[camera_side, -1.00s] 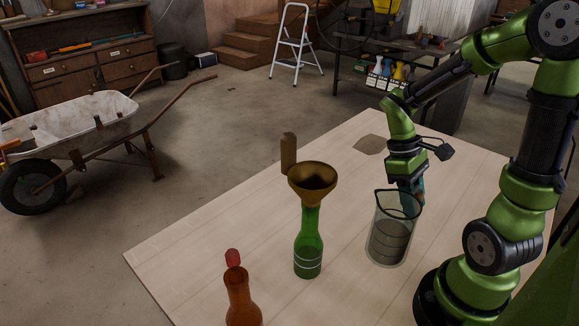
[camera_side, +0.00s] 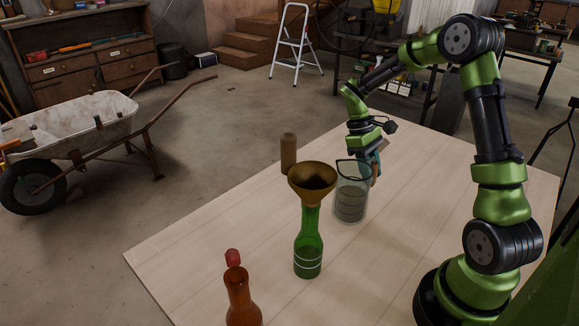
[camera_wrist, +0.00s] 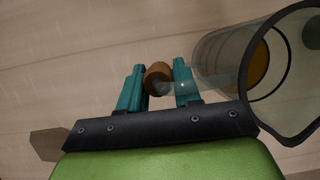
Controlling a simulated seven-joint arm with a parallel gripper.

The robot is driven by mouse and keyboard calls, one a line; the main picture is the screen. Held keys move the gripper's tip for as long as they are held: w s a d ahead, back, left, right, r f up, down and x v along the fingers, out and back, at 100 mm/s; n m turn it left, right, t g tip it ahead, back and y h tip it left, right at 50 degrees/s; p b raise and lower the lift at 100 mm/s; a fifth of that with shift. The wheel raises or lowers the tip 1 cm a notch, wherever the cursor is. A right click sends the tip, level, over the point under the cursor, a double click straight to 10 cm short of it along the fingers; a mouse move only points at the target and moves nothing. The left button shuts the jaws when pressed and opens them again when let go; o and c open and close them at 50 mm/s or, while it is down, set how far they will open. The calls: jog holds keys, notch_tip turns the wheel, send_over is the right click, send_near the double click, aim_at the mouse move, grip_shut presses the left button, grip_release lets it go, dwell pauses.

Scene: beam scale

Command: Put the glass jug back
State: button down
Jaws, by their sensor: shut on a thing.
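The clear glass jug (camera_side: 351,205) with dark marking lines stands upright in the side view, just right of the funnel. It also shows at the right of the wrist view (camera_wrist: 215,62). My gripper (camera_side: 377,163) is on the jug's far right side. In the wrist view its two teal fingers (camera_wrist: 158,85) are shut on the jug's brown handle (camera_wrist: 158,76). An orange-brown round patch shows through the glass; I cannot tell what it is. I cannot tell whether the jug's base touches the table. A flat grey-brown hexagon (camera_wrist: 47,145) lies on the table, lower left in the wrist view.
A green bottle (camera_side: 308,247) holds a brass funnel (camera_side: 312,182) close left of the jug. A brown cylinder (camera_side: 288,153) stands behind it. The table's (camera_side: 430,215) right half is clear.

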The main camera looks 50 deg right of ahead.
jog(key=shift+f, duration=0.9)
jog(key=c, duration=0.8)
grip_release()
jog(key=v, duration=1.2)
jog(key=x, duration=1.2)
